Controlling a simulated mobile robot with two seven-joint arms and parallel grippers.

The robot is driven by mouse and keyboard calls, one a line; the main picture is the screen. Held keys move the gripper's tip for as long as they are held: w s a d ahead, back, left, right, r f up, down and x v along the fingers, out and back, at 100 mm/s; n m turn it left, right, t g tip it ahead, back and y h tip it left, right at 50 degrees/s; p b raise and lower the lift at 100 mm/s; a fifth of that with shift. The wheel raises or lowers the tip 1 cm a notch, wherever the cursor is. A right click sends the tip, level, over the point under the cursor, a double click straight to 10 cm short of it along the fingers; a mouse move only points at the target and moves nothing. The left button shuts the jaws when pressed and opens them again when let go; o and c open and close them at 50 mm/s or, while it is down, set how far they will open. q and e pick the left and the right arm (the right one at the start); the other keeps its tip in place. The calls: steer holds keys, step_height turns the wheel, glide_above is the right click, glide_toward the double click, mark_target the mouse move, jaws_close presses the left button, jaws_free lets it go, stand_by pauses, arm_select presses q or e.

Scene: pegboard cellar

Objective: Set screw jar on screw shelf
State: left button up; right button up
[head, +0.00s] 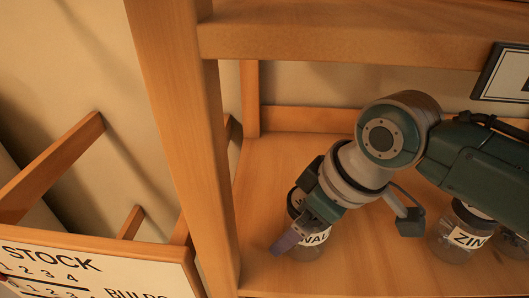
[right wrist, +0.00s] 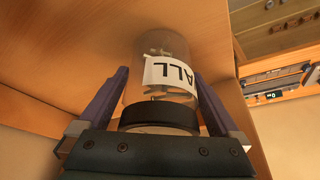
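The screw jar is a clear jar with a white label (head: 316,239) and a black lid. In the right wrist view the jar (right wrist: 168,72) shows screws inside and a label reading "ALL". My left gripper is not in view.
Another jar (head: 455,240), labelled "ZIN...", stands to the right under my arm. A thick wooden post (head: 180,110) bounds the bay on the left, and an upper board (head: 330,35) runs above. A "STOCK" board (head: 60,270) is at lower left. Shelf between the jars is clear.

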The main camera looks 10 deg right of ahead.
steer(key=shift+r, duration=0.15)
steer(key=shift+d+r+b, duration=0.1)
steer(key=shift+r+b, duration=0.1)
steer(key=shift+b, duration=0.1)
steer(key=s+d+b, duration=0.1)
steer(key=s+d, duration=0.1)
steer(key=s, duration=0.1)
steer(key=s+d+b, duration=0.1)
steer(key=s+d, duration=0.2)
steer(key=s+d+b, duration=0.1)
steer(key=s+d, duration=0.1)
steer(key=s, duration=0.1)
steer(key=shift+d+r+b, duration=0.2)
steer(key=shift+d+b, duration=0.05)
steer(key=shift+b, duration=0.05)
steer(key=shift+s, duration=0.25)
steer(key=s+m+h, duration=0.2)
steer(key=s+m, duration=0.4)
steer(key=s, duration=0.4)
steer(key=shift+s+a+r+h, duration=0.15)
steer(key=shift+s+a+h, duration=0.2)
steer(key=shift+a+h, duration=0.05)
